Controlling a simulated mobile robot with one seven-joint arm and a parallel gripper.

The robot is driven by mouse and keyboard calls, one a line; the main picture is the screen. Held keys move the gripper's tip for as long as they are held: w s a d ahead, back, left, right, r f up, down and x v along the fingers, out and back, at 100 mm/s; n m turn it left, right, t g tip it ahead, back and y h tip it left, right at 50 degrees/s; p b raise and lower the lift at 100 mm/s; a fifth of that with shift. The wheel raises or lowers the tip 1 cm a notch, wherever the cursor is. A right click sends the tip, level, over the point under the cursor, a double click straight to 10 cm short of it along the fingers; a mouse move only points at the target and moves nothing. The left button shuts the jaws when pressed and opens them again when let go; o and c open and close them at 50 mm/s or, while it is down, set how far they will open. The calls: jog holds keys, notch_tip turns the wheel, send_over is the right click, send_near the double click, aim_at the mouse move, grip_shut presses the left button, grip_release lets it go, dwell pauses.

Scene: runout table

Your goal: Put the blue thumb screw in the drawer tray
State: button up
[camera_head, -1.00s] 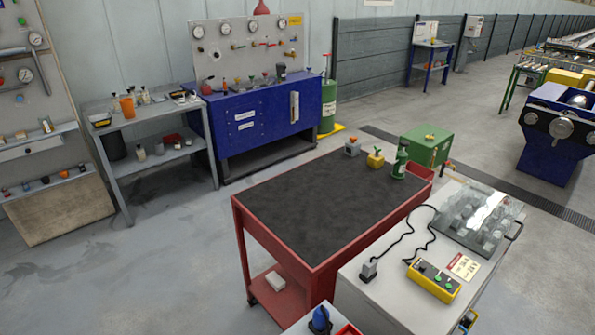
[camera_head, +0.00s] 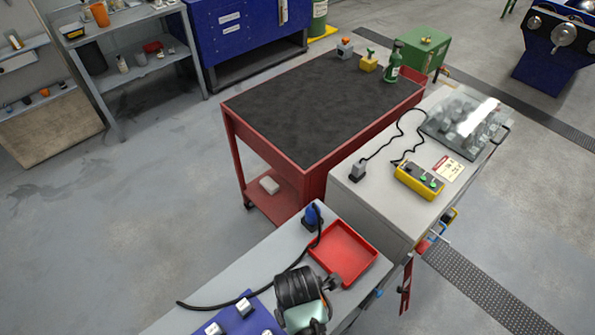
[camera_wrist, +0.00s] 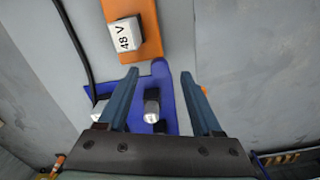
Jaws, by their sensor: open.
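My gripper (camera_wrist: 158,75) is open in the wrist view, with nothing between its fingertips. It is above a blue plate (camera_wrist: 168,82) bearing small grey blocks; one block (camera_wrist: 152,104) shows between the fingers. A small blue spot (camera_head: 378,293) on the right side of the near grey bench may be the blue thumb screw, but it is too small to tell. No thumb screw is clear in the wrist view. An empty red tray (camera_head: 343,255) lies on that bench; I cannot tell whether it is the drawer tray. No open drawer is clear.
A blue plug (camera_head: 312,217) with a black cable stands beside the red tray. An orange plate (camera_wrist: 152,22) holds a block marked 48 V (camera_wrist: 125,35). A red cart (camera_head: 310,110) has a mostly clear black top. A yellow control box (camera_head: 419,181) lies on a grey cabinet.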

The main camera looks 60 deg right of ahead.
jog(key=shift+f, duration=1.1)
grip_shut()
